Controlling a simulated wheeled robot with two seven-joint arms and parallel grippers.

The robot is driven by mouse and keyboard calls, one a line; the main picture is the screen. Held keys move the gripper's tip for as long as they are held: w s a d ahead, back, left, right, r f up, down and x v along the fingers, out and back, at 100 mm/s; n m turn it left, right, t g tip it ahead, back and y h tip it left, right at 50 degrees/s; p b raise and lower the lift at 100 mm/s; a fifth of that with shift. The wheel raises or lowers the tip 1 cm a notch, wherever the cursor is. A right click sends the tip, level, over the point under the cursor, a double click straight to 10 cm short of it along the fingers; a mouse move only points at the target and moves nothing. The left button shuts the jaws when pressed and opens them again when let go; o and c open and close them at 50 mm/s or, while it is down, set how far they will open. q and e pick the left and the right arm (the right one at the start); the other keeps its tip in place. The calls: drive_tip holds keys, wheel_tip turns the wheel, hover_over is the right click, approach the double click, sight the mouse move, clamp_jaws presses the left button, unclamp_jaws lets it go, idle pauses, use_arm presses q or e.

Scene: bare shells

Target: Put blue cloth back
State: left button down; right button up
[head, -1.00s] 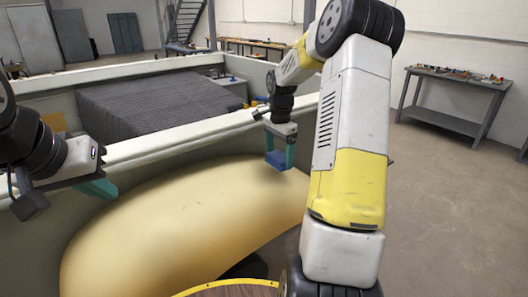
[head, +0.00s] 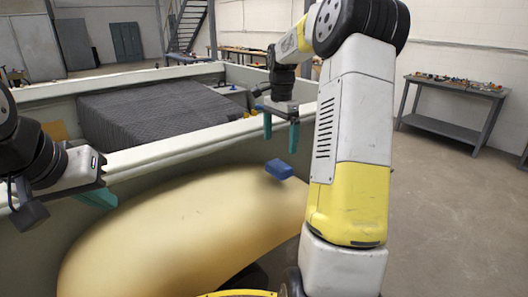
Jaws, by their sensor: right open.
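The blue cloth (head: 279,169) shows as a small folded block on the right part of the tan curved surface (head: 170,225), close to the pale wall behind. My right gripper (head: 281,138) is open and empty above the cloth, its two teal fingers spread and apart from it. My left gripper (head: 98,198) is at the left over the edge of the tan surface. Only part of its teal fingers shows, so I cannot tell whether it is open or shut.
A pale-walled frame (head: 180,148) surrounds a dark ribbed block (head: 160,112) behind the tan surface. Small yellow and blue items (head: 232,92) lie at its far right corner. A grey workbench (head: 445,110) with small objects stands at the right wall. The floor before it is clear.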

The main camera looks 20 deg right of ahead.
drive_tip(key=s+a+r+n+t, duration=0.2)
drive_tip(key=s+a+r+n, duration=0.25)
drive_tip(key=s+r, duration=0.25)
drive_tip(key=s+a+n+t+y, duration=0.1)
drive_tip(key=s+a+n, duration=0.4)
drive_tip(key=s, duration=0.5)
drive_tip(key=s+a+n+t+y, duration=0.1)
drive_tip(key=s+a+n+t, duration=0.2)
drive_tip(key=s, duration=0.6)
drive_tip(key=shift+s+a+f+n, duration=0.35)
drive_tip(key=shift+a+f+n, duration=0.1)
drive_tip(key=shift+a+n, duration=0.65)
drive_tip(key=shift+d, duration=0.1)
